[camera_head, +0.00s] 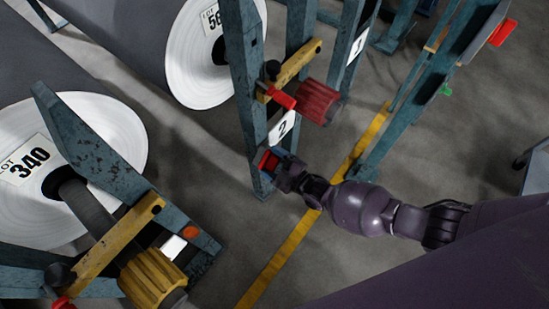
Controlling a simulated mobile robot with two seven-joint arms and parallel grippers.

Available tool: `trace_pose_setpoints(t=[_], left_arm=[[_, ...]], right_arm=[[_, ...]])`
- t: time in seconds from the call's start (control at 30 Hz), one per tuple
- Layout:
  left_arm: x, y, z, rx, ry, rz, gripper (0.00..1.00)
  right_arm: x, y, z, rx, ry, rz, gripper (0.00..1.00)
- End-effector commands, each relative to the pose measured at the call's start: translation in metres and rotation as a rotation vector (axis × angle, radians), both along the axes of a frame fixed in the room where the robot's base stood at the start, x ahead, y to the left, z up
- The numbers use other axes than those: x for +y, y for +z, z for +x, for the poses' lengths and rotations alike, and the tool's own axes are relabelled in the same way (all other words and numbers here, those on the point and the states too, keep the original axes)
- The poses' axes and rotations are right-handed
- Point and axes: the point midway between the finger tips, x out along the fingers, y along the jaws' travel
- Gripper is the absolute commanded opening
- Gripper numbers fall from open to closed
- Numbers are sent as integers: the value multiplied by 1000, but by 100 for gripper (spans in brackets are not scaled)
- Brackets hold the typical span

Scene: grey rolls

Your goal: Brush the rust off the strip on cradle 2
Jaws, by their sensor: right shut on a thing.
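Cradle 2 (246,90) is a worn blue-green steel frame with a white plate reading 2 (283,126) on its post. My right gripper (282,172) is at the lower part of that post, its arm reaching in from the right. It is shut on a small dark thing, mostly hidden by the fingers, which I cannot clearly make out as a brush. A small red patch (268,161) shows right at the fingertips, against the post; I cannot tell whether it belongs to the held thing or the cradle. No strip or rust can be made out there. My left gripper is not in view.
Above the gripper, a yellow latch bar (290,70) and a ribbed red knob (318,101) stick out from cradle 2. A nearer cradle (90,155) holds a roll labelled 340 (27,160). Another roll (195,80) lies behind. A yellow line (290,245) crosses the clear floor.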

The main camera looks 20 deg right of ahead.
Motion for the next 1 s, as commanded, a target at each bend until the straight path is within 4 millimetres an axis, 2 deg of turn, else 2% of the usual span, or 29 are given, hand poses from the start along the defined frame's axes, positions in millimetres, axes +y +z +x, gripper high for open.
trace_pose_setpoints(t=[0.03,0.17,0.73,1.0], left_arm=[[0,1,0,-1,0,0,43],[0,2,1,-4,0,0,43],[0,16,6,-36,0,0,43],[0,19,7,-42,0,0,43]], right_arm=[[5,5,3,-9,4,7,51],[4,6,2,-11,4,7,51],[-25,4,-37,-6,1,3,51],[-32,3,-48,-5,1,4,51]])
